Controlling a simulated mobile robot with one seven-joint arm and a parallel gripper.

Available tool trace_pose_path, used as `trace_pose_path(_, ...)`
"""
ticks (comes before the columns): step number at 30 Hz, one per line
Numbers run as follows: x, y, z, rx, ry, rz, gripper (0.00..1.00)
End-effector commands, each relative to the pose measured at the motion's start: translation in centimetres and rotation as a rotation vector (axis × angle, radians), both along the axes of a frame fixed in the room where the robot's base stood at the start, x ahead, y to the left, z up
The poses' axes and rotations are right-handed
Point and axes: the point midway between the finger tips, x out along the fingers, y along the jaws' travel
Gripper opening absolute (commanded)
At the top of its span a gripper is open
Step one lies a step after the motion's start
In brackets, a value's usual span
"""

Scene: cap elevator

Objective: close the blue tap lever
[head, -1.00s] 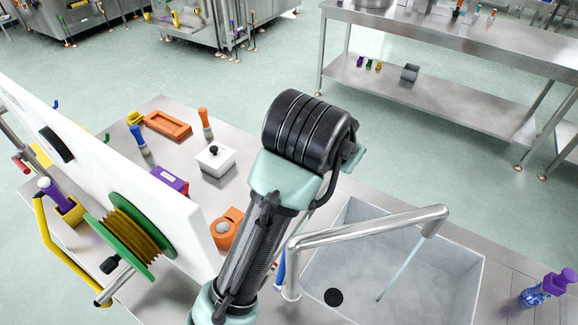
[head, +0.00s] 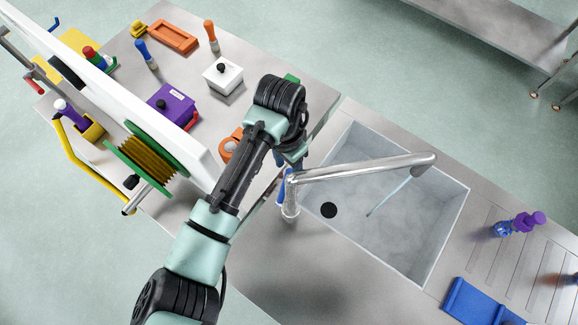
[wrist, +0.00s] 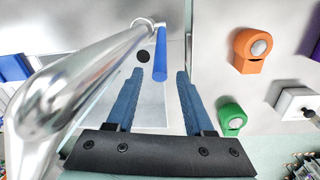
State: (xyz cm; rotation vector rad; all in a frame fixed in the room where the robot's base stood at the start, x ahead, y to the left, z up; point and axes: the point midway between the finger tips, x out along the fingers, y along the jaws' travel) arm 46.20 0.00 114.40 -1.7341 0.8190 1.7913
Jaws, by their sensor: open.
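The blue tap lever (wrist: 160,55) stands beside the base of the metal tap in the wrist view. In the head view part of the lever (head: 282,187) shows left of the tap's upright, partly hidden by my arm. The tap (head: 360,168) has a long spout reaching over the sink, with a thin stream of water below its end. My gripper (wrist: 160,75) is open and empty, with blue fingers. The lever's free end appears between the fingertips in the wrist view; I cannot tell the depth gap. My wrist hides most of the gripper in the head view.
The tap spout (wrist: 75,75) passes close on the left of my fingers. The sink (head: 400,225) has a black drain. An orange holder (wrist: 252,48), a green one (wrist: 231,117) and a white box (head: 222,75) stand nearby. A white panel (head: 110,90) rises on the left.

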Motion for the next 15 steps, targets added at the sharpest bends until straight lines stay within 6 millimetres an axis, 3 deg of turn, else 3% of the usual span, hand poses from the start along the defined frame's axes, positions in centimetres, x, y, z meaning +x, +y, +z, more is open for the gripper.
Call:
trace_pose_path(6,-0.2,-0.1,-2.6,0.000,0.001,-0.001,0.53)
trace_pose_path(15,-0.2,-0.2,-3.5,0.000,-0.002,-0.002,0.53)
